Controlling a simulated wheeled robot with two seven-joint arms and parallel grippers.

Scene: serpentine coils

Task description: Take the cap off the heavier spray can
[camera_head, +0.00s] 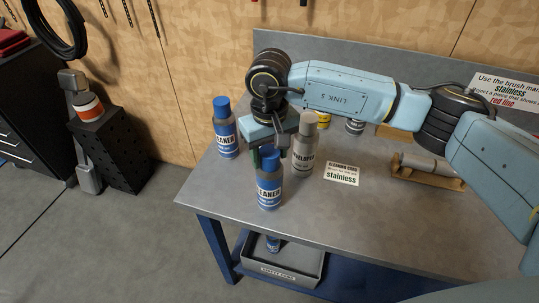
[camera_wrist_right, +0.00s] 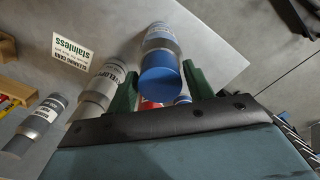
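Two blue-capped cans labelled CLEANER stand upright on the bench: a front can (camera_head: 269,189) and a back-left can (camera_head: 226,137). Both have their caps on. A grey can (camera_head: 303,152), its label partly hidden, stands right of the front can. My right gripper (camera_head: 268,152) hangs over the bench just behind the front can's cap. In the wrist view my right gripper (camera_wrist_right: 162,92) is open, its green fingers apart on either side of a blue cap (camera_wrist_right: 161,82), with gaps visible. Which can is heavier cannot be seen. My left gripper is out of view.
A cleaning card (camera_head: 342,175) lies right of the grey can. A yellow can (camera_head: 323,118) and another grey can (camera_head: 355,127) stand behind. A wooden cradle (camera_head: 428,177) holds a metal cylinder. A grey bin (camera_head: 290,277) sits below the bench. The bench's front middle is clear.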

